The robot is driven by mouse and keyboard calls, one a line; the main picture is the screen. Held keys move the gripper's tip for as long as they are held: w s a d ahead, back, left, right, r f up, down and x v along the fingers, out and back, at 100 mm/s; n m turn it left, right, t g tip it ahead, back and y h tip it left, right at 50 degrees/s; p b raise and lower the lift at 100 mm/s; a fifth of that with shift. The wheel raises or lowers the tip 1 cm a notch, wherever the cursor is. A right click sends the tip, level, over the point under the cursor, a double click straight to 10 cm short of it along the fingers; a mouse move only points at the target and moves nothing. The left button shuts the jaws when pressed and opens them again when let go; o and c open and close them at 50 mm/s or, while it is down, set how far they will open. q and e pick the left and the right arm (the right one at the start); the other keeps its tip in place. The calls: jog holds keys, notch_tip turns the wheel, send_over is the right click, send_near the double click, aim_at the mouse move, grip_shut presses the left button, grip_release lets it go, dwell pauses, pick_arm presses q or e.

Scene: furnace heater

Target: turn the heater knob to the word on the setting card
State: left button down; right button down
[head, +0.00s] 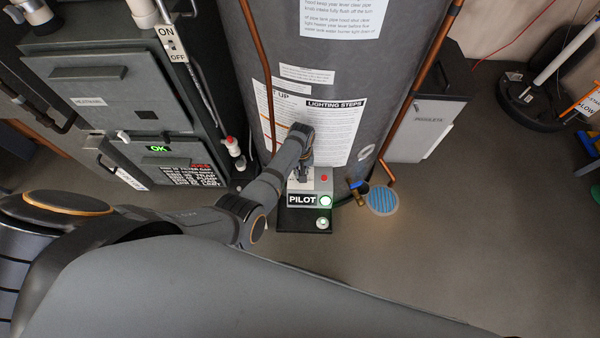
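The grey heater control box (328,186) stands low at the front of the tall grey tank (330,60). A card reading PILOT (302,199) shows on its front. Beside the card is a lit greenish-white round button or lamp (325,200), and a small red dot (324,178) is on the top. My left gripper (304,178) reaches down onto the top of the box. The gripper hides the knob, and its fingers are too small and dark to tell whether they are shut on it. My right gripper is not in view.
A dark panel with a white button (322,223) sits below the box. Copper pipes (258,70) run along the tank. A blue-grated floor drain (382,200) and a valve (357,187) lie to the right. A grey furnace cabinet (110,90) stands left.

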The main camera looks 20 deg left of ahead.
pick_arm(q)
jog(key=shift+r+m+p, duration=0.2)
jog(key=shift+m+p, duration=0.35)
jog(key=shift+m, duration=0.35)
jog(key=shift+f+m+p, duration=0.1)
jog(key=shift+m+p, duration=0.25)
jog(key=shift+m, duration=0.75)
jog(key=shift+f+m, duration=0.1)
jog(key=shift+m, duration=0.2)
jog(key=shift+m, duration=0.3)
jog(key=shift+m+p, duration=0.5)
jog(key=shift+m, duration=0.5)
jog(key=c, duration=1.2)
grip_release()
